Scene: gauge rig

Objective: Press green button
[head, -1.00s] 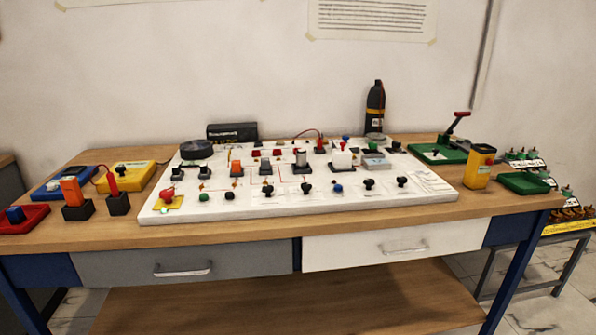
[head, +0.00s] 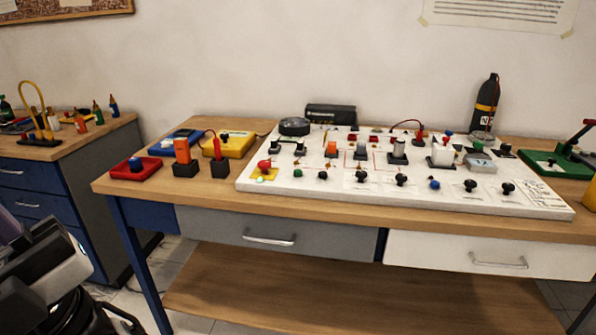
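A small round green knob or button (head: 298,173) sits near the front left of the white board (head: 420,205) on the wooden table. Left of it is a yellow plate (head: 266,174) with a red knob (head: 264,165) and a small pale green-white button (head: 261,180) at its front. At this size I cannot tell which green part is a push button. Part of my arm shows at the lower left corner, well apart from the board. My gripper's fingers are not in view.
Left of the board stand a red tray (head: 136,170), an orange block (head: 182,151) and a yellow box (head: 229,145). Several dark knobs line the board's front. A black bottle (head: 485,105) stands behind it. Another bench (head: 60,165) is at the left.

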